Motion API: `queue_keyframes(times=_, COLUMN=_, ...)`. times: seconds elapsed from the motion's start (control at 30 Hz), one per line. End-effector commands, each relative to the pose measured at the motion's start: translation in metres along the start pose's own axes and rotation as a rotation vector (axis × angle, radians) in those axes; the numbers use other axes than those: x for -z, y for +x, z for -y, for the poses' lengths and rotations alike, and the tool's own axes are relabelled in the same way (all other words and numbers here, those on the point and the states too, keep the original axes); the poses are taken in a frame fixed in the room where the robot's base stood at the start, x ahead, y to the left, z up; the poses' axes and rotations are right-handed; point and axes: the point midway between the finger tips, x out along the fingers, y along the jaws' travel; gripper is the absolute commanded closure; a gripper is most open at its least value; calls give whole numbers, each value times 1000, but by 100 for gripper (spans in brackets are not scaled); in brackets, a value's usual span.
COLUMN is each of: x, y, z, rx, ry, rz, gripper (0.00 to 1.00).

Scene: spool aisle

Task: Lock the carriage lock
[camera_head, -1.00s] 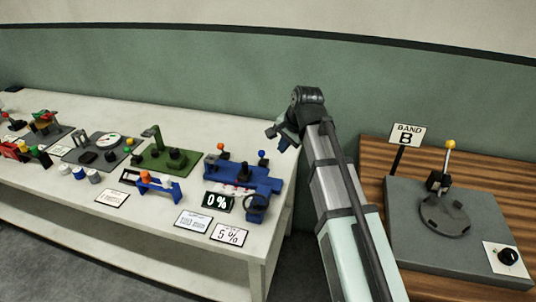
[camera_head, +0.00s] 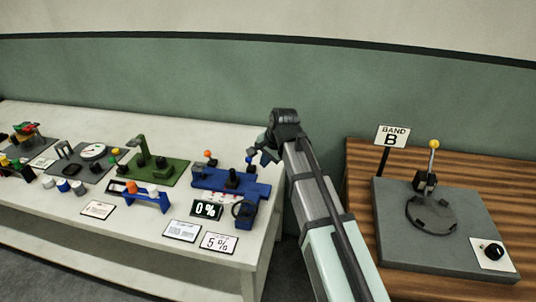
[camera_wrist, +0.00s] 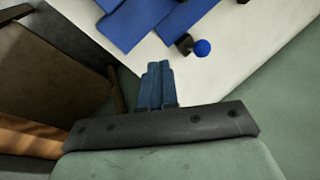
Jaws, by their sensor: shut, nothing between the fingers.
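A blue device (camera_head: 225,186) stands near the right end of the white bench, with two ball-topped levers. One lever has an orange ball (camera_head: 208,153) at the left. The other has a blue ball at the right end, and it shows clearly in the wrist view (camera_wrist: 201,47) on a short black base. Neither frame shows a label telling which part is the carriage lock. My gripper (camera_head: 257,154) is above the device's right end, close to the blue-ball lever. In the wrist view my gripper's blue fingers (camera_wrist: 157,66) are together and empty, apart from the blue ball.
A green device (camera_head: 163,168) is to the left. A wooden table with a grey plate (camera_head: 390,225) and "BAND B" sign (camera_head: 394,135) is at right.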

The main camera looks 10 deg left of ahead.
Motion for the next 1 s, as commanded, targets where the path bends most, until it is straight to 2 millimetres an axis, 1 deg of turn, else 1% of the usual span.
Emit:
queue_keyframes(times=0.03, x=0, y=9, z=0, rx=-1, ry=0, rz=1, gripper=100)
queue_keyframes(times=0.23, x=0, y=38, z=0, rx=-1, ry=-1, rz=1, gripper=100)
queue_keyframes(times=0.27, x=2, y=40, z=6, rx=0, ry=-2, rz=1, gripper=100)
queue_keyframes(times=0.3, x=3, y=41, z=14, rx=1, ry=-2, rz=0, gripper=100)
queue_keyframes(times=0.4, x=5, y=45, z=24, rx=1, ry=-1, rz=0, gripper=100)
queue_keyframes(times=0.53, x=6, y=48, z=33, rx=1, ry=0, rz=0, gripper=100)
queue_keyframes(times=0.7, x=6, y=50, z=37, rx=1, ry=0, rz=0, gripper=100)
queue_keyframes(times=1.0, x=6, y=50, z=37, rx=1, ry=0, rz=0, gripper=100)
